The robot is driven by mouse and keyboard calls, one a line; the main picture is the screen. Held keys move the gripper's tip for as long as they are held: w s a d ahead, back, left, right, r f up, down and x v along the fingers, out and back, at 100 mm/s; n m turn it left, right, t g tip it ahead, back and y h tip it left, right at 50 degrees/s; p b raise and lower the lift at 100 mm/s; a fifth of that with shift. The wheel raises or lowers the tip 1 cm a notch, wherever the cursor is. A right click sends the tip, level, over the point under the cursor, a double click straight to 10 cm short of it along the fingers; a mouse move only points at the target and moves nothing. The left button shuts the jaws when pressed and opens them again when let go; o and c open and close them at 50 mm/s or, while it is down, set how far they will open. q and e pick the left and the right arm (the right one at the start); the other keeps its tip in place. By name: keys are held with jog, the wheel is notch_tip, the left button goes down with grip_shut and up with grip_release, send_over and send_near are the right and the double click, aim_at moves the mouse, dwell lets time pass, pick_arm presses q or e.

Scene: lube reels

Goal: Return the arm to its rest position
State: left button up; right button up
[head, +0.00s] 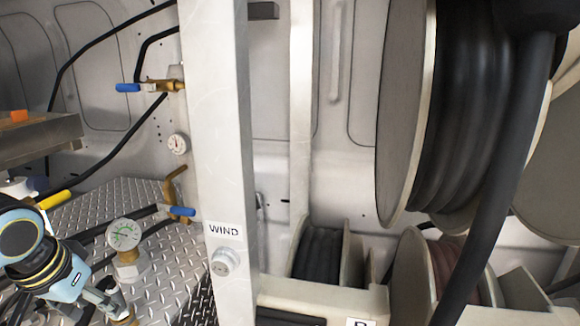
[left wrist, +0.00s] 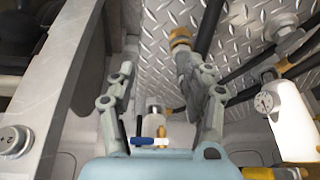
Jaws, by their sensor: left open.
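My left gripper (head: 112,300) is at the lower left of the head view, low over the diamond-plate floor. It also shows in the left wrist view (left wrist: 164,85), with its two fingers spread apart and nothing held between them. A dark hose end with a brass fitting (left wrist: 180,40) shows between and beyond the fingers, close to the right one; I cannot tell whether they touch. A small blue-handled valve (left wrist: 144,141) shows beyond the gripper's base. My right gripper is not in view.
A pale upright post (head: 215,130) with a WIND label (head: 224,231) and a knob (head: 225,262) stands right of my left arm. Blue-handled valves (head: 128,88) and hoses are behind. Large hose reels (head: 405,110) fill the right side.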

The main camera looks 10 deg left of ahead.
pick_arm(q)
jog(key=s+d+m, duration=0.1)
jog(key=s+d, duration=0.4)
jog(key=s, duration=0.4)
jog(key=s+d+m, duration=0.1)
jog(key=s+d, duration=0.4)
jog(key=s, duration=0.4)
notch_tip(320, 180, down, 35)
jog(key=s+a+g+b, duration=0.2)
jog(key=a+b, duration=0.1)
jog(key=b, duration=0.6)
jog(key=s+f+b, duration=0.4)
jog(key=s+f, duration=0.5)
jog(key=f, duration=0.2)
jog(key=s+f+n+g+b, duration=0.1)
jog(key=s+f+b, duration=0.2)
jog(key=s+f, duration=0.6)
notch_tip(320, 180, down, 3)
jog(key=shift+a+f+b, duration=0.15)
jog(key=shift+a+b, duration=0.25)
jog(key=shift+a, duration=0.05)
jog(key=shift+s, duration=0.2)
jog(key=shift+c, duration=0.3)
